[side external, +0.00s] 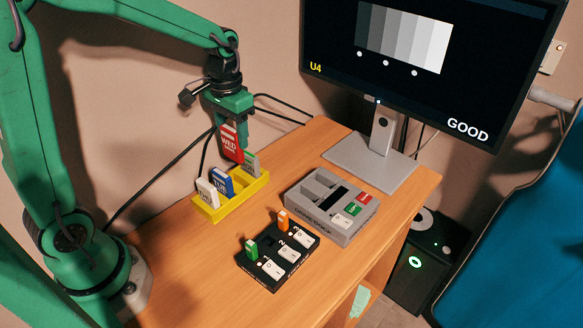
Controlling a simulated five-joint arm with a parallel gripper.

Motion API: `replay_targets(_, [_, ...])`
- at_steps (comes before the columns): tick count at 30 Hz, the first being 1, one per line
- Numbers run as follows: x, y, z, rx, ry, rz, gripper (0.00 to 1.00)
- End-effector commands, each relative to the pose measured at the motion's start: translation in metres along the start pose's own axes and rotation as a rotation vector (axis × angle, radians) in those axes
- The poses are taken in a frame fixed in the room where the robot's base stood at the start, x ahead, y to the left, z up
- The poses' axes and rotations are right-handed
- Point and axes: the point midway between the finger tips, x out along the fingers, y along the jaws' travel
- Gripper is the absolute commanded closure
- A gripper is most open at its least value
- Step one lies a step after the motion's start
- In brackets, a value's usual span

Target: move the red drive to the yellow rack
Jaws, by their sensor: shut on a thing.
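The red drive (230,143), with white lettering that reads "WED", is upright in my gripper (230,122). My gripper is shut on its upper part and points down. The yellow rack (236,200) stands on the wooden desk below. It holds a white drive (207,192), a blue drive (222,182) and a grey-green drive (252,163). The red drive is over the rack's far side, left of the grey-green drive. Its lower end is close to the rack; I cannot tell whether it touches or has entered a slot.
A monitor (420,60) on a grey stand (370,160) is behind. The desk's left front is clear.

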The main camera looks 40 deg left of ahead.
Motion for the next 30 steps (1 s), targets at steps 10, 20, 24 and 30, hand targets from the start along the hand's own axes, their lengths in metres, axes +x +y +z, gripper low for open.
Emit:
replay_targets(10, [0.008, 0.000, 0.000, 0.000, -0.002, 0.000, 0.74])
replay_targets(20, [0.025, 0.001, 0.000, 0.000, -0.001, 0.000, 0.74])
replay_targets(24, [0.033, 0.001, 0.000, 0.000, -0.002, 0.000, 0.74])
replay_targets(30, [0.044, 0.001, 0.000, 0.000, -0.001, 0.000, 0.74])
